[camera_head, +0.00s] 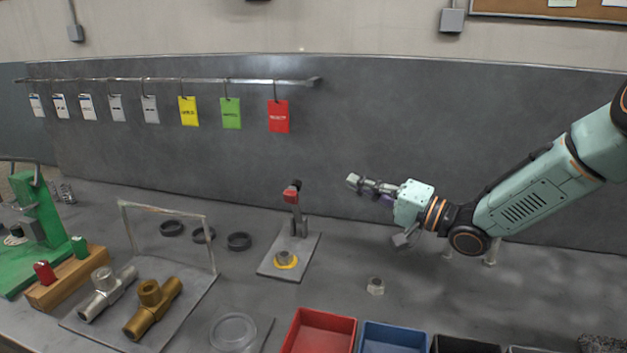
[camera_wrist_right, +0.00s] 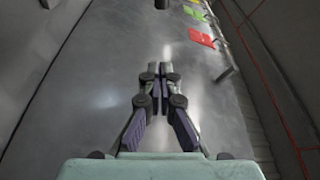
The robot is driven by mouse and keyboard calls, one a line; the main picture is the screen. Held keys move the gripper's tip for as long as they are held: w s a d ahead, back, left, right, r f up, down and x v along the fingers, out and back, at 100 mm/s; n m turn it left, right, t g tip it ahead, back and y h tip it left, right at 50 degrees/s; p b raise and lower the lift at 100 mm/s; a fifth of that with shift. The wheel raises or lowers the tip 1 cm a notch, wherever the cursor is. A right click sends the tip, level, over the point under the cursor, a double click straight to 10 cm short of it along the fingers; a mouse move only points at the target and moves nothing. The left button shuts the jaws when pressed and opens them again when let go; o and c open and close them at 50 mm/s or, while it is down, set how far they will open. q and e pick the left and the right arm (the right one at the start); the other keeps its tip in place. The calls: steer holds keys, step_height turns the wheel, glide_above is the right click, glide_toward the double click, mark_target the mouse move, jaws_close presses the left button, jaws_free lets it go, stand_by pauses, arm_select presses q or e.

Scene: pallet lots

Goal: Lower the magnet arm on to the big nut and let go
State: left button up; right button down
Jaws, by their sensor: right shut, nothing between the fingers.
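The magnet arm (camera_head: 294,208) stands upright at the back of a small grey plate (camera_head: 298,262), with a red part near its dark top. A big nut (camera_head: 285,258) sits on the plate in front of it, on a yellow ring. My left gripper is not in view.
Several black rings (camera_head: 239,241) lie left of the plate by a wire frame (camera_head: 207,233). Two pipe tees, one silver (camera_head: 106,290) and one brass (camera_head: 153,308), lie further left. Red (camera_head: 318,333) and blue (camera_head: 394,340) bins stand in front. Tags (camera_head: 278,116) hang from a rail behind.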

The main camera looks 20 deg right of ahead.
mark_target(296, 204)
steer(key=w+a+b, duration=0.4)
steer(key=a+b, duration=0.1)
steer(key=a, duration=0.3)
steer(key=shift+w+a+f, duration=0.15)
steer(key=shift+w+a, duration=0.15)
steer(key=shift+w, duration=0.05)
stand_by(0.3)
steer(key=shift+s+n, duration=0.15)
steer(key=shift+n, duration=0.15)
